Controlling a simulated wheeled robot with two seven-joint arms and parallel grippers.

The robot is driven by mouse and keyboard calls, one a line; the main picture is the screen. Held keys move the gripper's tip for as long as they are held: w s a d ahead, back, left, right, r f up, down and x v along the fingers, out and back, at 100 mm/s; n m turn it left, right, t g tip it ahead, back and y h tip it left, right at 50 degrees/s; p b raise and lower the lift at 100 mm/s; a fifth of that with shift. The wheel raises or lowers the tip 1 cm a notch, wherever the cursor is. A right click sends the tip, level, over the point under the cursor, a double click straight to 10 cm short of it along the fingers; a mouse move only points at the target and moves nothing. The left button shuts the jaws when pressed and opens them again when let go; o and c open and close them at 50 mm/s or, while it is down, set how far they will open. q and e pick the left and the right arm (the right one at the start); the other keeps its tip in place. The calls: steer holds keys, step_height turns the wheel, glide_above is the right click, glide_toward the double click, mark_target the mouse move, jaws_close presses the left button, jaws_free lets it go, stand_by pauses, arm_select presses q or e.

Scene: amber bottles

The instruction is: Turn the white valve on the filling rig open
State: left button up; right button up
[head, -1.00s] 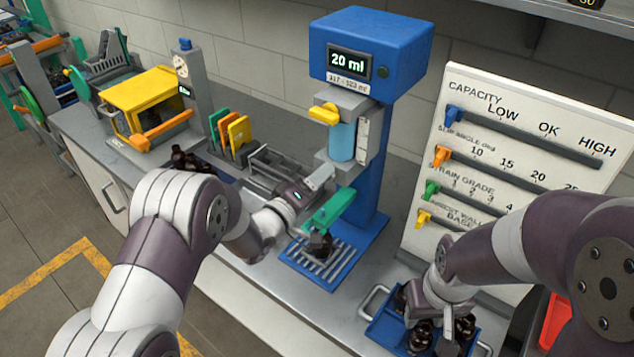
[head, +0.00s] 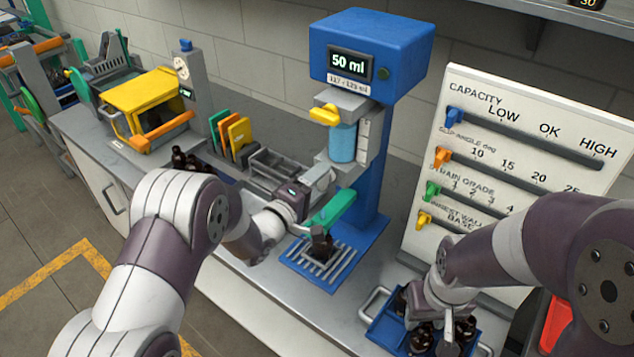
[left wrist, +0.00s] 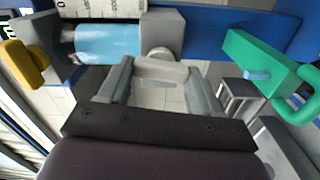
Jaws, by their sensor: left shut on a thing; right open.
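The filling rig (head: 372,45) is blue, with a display reading 50 ml and a clear cylinder (head: 342,142) of blue liquid. The white valve (head: 322,178) is below the cylinder. My left gripper (head: 308,188) is shut on it. In the left wrist view the pale valve handle (left wrist: 160,90) sits between the two grey fingers (left wrist: 160,98). A green arm (head: 330,210) reaches over an amber bottle (head: 321,245) on the slatted drip tray (head: 305,262). My right gripper (head: 440,305) is open, low over the blue bottle tray (head: 385,335); its fingertips are partly hidden.
A yellow lever (head: 325,115) projects above the cylinder. A white board with sliders (head: 510,160) stands right of the rig. Coloured plates (head: 235,135), a grey rack (head: 275,168), more amber bottles (head: 185,160) and a yellow-hooded machine (head: 140,92) stand left.

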arm_select(q)
steer(key=o, duration=1.1)
steer(key=shift+c, duration=0.2)
steer(key=b+v, duration=0.3)
steer(key=v, duration=0.9)
steer(key=shift+s+a+b, duration=0.2)
steer(key=shift+s+b, duration=0.1)
steer(key=shift+b, duration=0.05)
